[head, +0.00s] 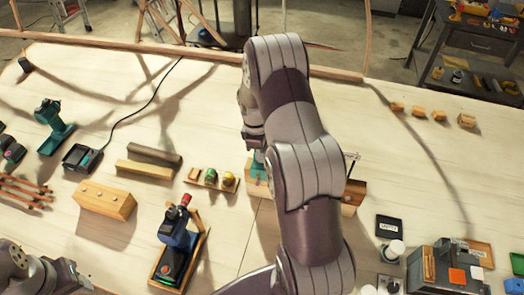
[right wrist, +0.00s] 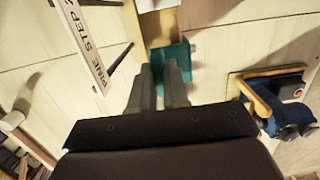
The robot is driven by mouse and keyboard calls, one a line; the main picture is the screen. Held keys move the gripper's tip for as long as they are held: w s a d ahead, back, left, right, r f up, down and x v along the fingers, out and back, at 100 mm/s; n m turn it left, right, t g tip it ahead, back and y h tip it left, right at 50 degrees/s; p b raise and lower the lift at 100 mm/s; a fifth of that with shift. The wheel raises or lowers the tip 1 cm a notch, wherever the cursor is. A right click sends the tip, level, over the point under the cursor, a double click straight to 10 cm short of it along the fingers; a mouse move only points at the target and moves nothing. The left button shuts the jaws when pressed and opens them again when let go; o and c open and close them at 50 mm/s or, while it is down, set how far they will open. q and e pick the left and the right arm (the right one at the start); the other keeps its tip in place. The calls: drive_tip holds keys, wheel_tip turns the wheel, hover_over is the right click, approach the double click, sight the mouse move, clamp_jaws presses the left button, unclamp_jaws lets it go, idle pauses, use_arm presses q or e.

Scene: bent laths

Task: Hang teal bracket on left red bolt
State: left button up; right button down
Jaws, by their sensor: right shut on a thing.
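The teal bracket (head: 259,164) shows only in part in the head view, beside my arm and just above a wooden block (head: 257,190). In the right wrist view the teal bracket (right wrist: 174,60) is at the tips of my right gripper (right wrist: 164,72), which is shut on it. My right gripper (head: 256,150) points down in the head view, partly covered by my own arm. I cannot make out the left red bolt in either view; my arm hides much of that area.
A second wooden piece (head: 353,196) stands right of my arm. A blue tool (head: 178,240) sits in a wooden tray to the left. A sign reading PINE STEP (right wrist: 88,42) is close to the left of my gripper. Bare tabletop (head: 400,160) lies to the right.

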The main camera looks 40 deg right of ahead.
drive_tip(key=shift+f+b, duration=0.55)
drive_tip(key=shift+f, duration=0.4)
drive_tip(key=c, duration=1)
unclamp_jaws()
drive_tip(key=shift+c, duration=0.2)
drive_tip(key=shift+r, duration=0.1)
wheel_tip(320, 180, up, 7)
drive_tip(key=p, duration=0.6)
